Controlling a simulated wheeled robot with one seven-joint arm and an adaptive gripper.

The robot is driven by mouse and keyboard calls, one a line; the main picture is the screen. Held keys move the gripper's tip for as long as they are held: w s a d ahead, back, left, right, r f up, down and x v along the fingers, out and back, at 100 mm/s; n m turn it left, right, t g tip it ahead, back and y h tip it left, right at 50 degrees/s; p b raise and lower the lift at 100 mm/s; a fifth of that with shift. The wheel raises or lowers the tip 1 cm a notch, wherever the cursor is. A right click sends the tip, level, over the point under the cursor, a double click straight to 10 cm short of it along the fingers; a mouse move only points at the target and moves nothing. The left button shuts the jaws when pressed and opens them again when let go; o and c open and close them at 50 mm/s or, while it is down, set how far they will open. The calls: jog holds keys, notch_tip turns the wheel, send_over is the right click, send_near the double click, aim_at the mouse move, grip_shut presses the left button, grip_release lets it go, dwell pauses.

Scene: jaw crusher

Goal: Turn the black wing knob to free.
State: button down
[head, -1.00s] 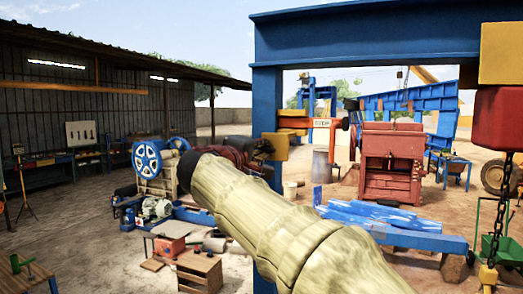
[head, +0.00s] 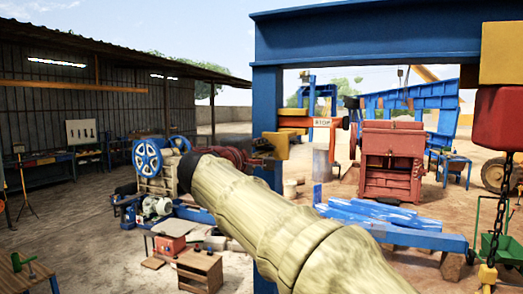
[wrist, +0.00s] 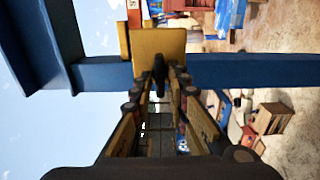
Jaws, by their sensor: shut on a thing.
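The black wing knob (wrist: 159,68) stands out from a yellow box (wrist: 158,44) in the wrist view, with its wing seen nearly edge-on. The box is fixed to a blue post (wrist: 228,70). My gripper (wrist: 160,82) is at the knob, with one finger on each side, shut on it. In the head view the yellow box (head: 277,146) is on the post, and my gripper (head: 262,147) is small and dark at its left side. My arm hides part of the post there, and the knob cannot be made out.
A blue beam (head: 380,28) crosses overhead from the post. A red hoist block (head: 506,115) and its chain hang at the right. A red crusher (head: 391,160) stands behind blue slabs (head: 375,213). A small wooden table (head: 200,268) stands low at the left.

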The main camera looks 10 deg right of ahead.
jog(key=c, duration=1.9)
grip_release()
jog(key=v, duration=1.2)
